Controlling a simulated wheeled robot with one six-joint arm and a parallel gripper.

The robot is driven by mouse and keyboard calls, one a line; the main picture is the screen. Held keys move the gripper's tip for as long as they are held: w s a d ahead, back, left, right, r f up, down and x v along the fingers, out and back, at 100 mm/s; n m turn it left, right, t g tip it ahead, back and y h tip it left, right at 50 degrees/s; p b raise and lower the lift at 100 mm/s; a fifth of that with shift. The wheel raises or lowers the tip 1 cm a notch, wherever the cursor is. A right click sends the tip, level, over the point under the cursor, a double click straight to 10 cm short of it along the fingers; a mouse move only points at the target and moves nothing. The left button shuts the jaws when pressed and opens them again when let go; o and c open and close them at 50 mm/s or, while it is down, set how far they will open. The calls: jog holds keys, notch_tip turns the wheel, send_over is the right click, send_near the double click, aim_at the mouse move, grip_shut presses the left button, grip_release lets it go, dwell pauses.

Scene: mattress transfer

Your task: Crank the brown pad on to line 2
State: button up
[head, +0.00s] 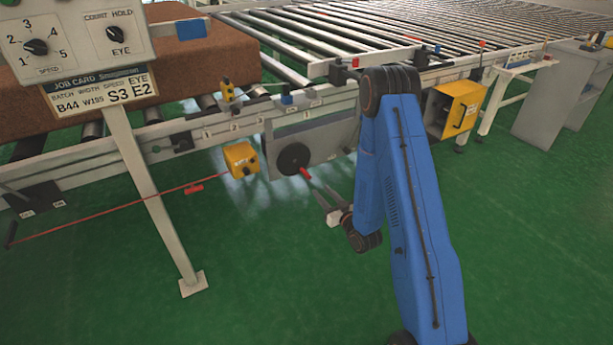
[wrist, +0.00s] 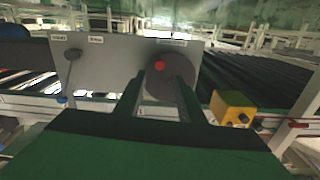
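The brown pad (head: 40,85) lies on the roller conveyor at the left in the head view, partly hidden by the control box and job card. The crank is a dark round wheel (head: 293,159) on a grey plate at the conveyor's side, with a red handle (head: 306,174) at its lower right. My gripper (head: 320,189) is open and empty, apart from the handle, to its lower right. In the wrist view, the red handle (wrist: 160,65) shows beyond and between my open fingertips (wrist: 160,76), in front of the dark wheel (wrist: 165,88).
A control box (head: 80,35) with two knobs stands on a post at front left; its job card (head: 105,90) reads S3 E2. A yellow box (head: 241,160) and red cord (head: 120,210) lie left of the crank. A lever (wrist: 70,70) shares its plate. Rollers (head: 400,25) extend behind.

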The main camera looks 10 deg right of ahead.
aim_at(309, 178)
jog(key=x, duration=1.3)
jog(key=shift+w+a, duration=0.1)
jog(key=shift+w, duration=0.15)
grip_shut()
